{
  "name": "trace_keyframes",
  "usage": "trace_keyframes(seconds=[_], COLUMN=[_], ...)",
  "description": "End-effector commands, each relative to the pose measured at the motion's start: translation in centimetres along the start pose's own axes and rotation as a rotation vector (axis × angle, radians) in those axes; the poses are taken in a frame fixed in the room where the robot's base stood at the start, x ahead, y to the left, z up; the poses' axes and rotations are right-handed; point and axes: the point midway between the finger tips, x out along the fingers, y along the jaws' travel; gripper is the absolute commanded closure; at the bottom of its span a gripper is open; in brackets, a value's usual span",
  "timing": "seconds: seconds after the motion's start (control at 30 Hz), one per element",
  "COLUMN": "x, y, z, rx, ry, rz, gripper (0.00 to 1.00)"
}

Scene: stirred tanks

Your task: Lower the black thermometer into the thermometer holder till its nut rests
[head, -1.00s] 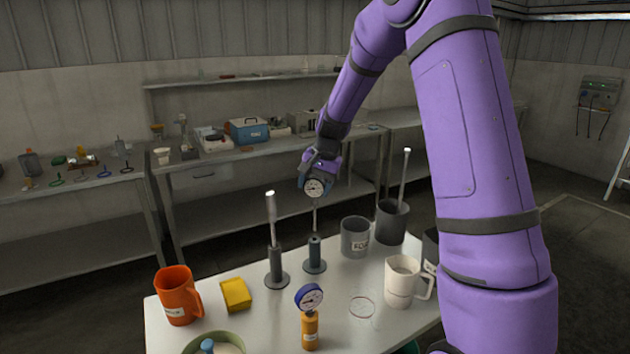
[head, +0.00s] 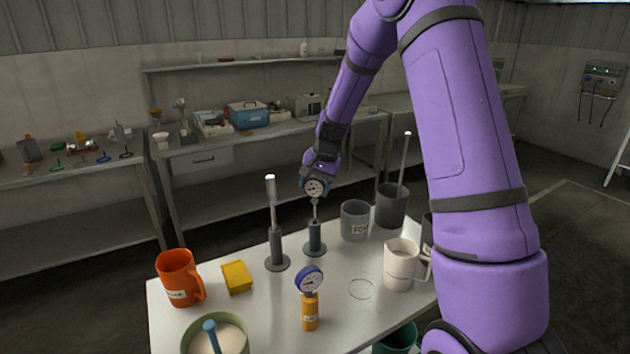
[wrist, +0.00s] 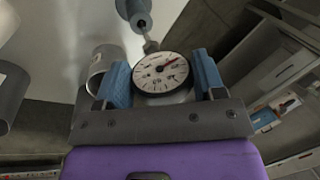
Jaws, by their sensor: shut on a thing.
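The black thermometer (head: 315,188) has a round white dial with a black rim and a thin stem pointing down. My gripper (head: 314,180) is shut on its dial head, with a blue finger on each side in the wrist view (wrist: 163,77). The thermometer holder (head: 315,238) is a blue-grey tube on a round base, directly below. The stem's lower end appears to be inside the tube; the hidden part cannot be seen. The nut (wrist: 150,46) sits just under the dial, apart from the holder's top (wrist: 138,14).
A grey stand with a tall pale rod (head: 272,215) is close left of the holder. A grey beaker (head: 354,222) is close right. A blue-rimmed gauge in a yellow holder (head: 310,312), white mug (head: 400,266), orange mug (head: 178,278) and yellow block (head: 237,277) stand nearer.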

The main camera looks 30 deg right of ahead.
Motion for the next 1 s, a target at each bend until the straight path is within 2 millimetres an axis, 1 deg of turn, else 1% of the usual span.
trace_keyframes(seconds=[1.0], x=[5.1], y=[1.4], z=[0.0], rx=[0.000], ry=[-0.001], rz=[0.001], gripper=[0.62])
